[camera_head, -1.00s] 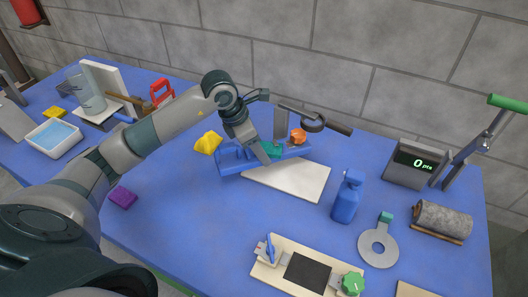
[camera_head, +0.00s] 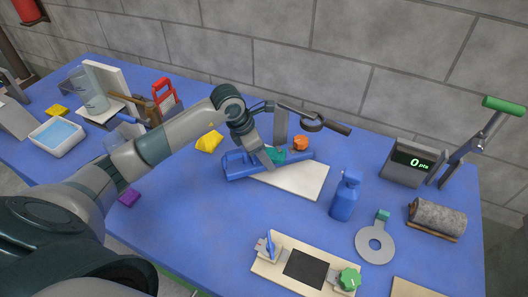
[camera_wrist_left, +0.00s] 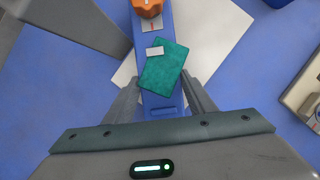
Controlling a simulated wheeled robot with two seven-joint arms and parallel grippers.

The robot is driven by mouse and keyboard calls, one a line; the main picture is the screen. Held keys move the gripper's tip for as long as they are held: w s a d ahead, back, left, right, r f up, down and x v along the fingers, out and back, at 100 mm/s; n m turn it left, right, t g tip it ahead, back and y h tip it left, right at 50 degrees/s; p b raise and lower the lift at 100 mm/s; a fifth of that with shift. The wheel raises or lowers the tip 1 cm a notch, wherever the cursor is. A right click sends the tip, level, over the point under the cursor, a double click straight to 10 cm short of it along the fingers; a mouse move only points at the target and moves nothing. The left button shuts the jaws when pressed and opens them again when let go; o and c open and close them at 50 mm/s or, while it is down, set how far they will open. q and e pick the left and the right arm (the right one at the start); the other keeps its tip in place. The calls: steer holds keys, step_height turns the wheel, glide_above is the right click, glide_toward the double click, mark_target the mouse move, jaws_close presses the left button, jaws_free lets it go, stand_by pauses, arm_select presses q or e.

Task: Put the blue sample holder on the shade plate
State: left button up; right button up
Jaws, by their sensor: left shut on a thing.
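The blue sample holder (camera_head: 236,170) is long and narrow, with a teal felt piece (camera_head: 275,155) on it. An orange lump (camera_head: 300,143) is at its far end. My left gripper (camera_head: 268,161) is shut on the holder; its fingers straddle the blue strip (camera_wrist_left: 160,103) in the wrist view, where the teal felt (camera_wrist_left: 164,68) lies askew. A flat white plate (camera_head: 300,183) lies partly beneath the holder. A cream board (camera_head: 266,276) with a dark square (camera_head: 305,269) is at the front. No label shows which is the shade plate. My right gripper is out of view.
A yellow lump (camera_head: 209,142) is left of the holder. A post with a magnifier (camera_head: 312,124) stands behind.

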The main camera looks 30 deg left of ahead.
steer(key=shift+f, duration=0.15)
arm_select(q)
steer(key=o, duration=1.1)
steer(key=shift+f, duration=0.1)
steer(key=shift+o, duration=0.2)
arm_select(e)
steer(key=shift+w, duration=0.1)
arm_select(q)
steer(key=shift+r, duration=0.2)
steer(key=b+v, duration=0.2)
steer(key=v, duration=0.5)
steer(key=b+v, duration=0.1)
steer(key=v, duration=0.3)
steer(key=shift+s+a+r, duration=0.1)
steer(key=shift+a+r, duration=0.05)
steer(key=shift+r, duration=0.2)
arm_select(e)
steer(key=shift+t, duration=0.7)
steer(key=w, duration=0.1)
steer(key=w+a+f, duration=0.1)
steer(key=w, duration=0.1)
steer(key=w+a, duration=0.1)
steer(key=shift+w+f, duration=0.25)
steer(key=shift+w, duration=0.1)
